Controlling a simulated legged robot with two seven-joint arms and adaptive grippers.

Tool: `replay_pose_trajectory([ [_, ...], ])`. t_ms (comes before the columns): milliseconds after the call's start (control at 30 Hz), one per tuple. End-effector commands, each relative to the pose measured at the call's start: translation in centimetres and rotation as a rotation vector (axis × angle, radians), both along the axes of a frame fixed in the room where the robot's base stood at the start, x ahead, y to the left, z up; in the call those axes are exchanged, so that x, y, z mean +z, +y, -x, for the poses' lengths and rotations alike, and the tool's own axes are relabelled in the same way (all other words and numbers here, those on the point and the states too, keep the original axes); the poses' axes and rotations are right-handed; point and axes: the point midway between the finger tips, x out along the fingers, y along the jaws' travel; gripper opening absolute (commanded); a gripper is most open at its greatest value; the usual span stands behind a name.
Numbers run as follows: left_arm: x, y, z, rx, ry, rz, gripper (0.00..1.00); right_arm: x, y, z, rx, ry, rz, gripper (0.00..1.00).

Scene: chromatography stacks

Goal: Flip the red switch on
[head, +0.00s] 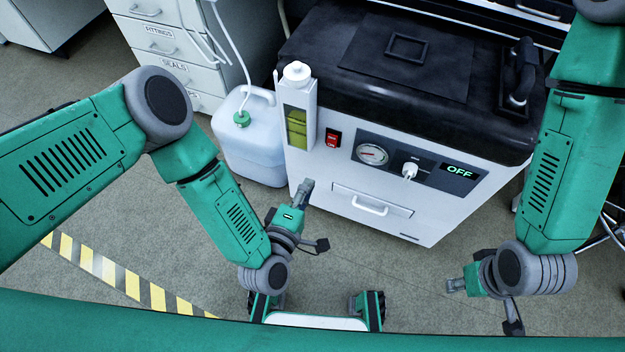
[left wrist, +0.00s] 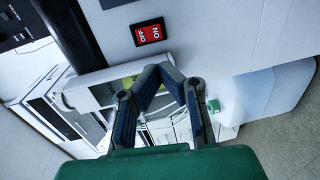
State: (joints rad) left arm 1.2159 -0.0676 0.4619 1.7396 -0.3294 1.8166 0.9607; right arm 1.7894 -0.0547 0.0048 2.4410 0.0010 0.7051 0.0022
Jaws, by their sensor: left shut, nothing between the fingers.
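The red switch (head: 333,138) is a small rocker in a black frame on the white front of the machine (head: 322,180). In the left wrist view the switch (left wrist: 150,32) shows its ON and OFF lettering, turned in the picture. A display (head: 460,171) on the machine reads OFF in green. My left gripper (head: 306,186) is in front of the machine, below the switch in the head view. Its fingertips (left wrist: 160,68) meet with nothing between them and appear apart from the switch. My right gripper (head: 455,285) hangs low at the right, away from the machine; its finger gap is unclear.
A gauge (head: 372,154) and a white knob (head: 409,171) sit right of the switch. A sight-glass unit (head: 297,120) projects just left of it. A white jug (head: 250,140) stands on the floor beside the machine. A drawer handle (head: 370,206) sits below. The floor in front is clear.

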Motion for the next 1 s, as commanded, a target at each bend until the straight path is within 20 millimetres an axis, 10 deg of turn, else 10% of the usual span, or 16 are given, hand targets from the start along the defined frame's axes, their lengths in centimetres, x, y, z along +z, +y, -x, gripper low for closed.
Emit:
replay_pose_trajectory([
  [500,-1.4,-3.4,-9.5,-0.001,-0.004,-0.003,0.00,-3.5,0.0,0.0,0.000,0.000,0.000,0.30],
  [1000,-1.3,-3.8,-10.8,-0.001,-0.001,-0.003,0.00,-3.8,0.0,0.0,0.000,0.000,0.000,0.30],
])
